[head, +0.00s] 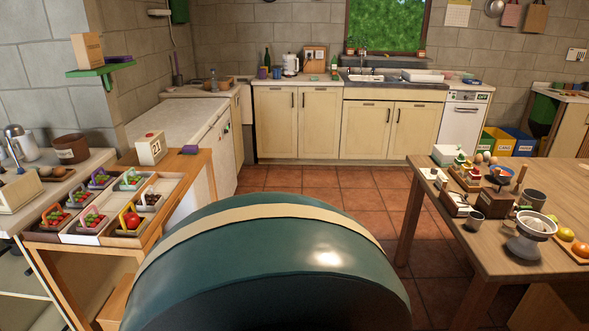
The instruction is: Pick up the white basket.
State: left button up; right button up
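Several small baskets stand in a pale compartment tray (70,238) on the wooden table at the left. The one at the right end of the tray looks like the white basket (152,199); it has a pale handle and dark contents, but it is too small to be sure. Neither of my grippers is in view.
A crowded wooden table (470,235) is at the right. The tiled floor (330,187) between the tables and the back counter is clear.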

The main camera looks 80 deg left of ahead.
aim_at(150, 204)
jog(key=u, duration=3.85)
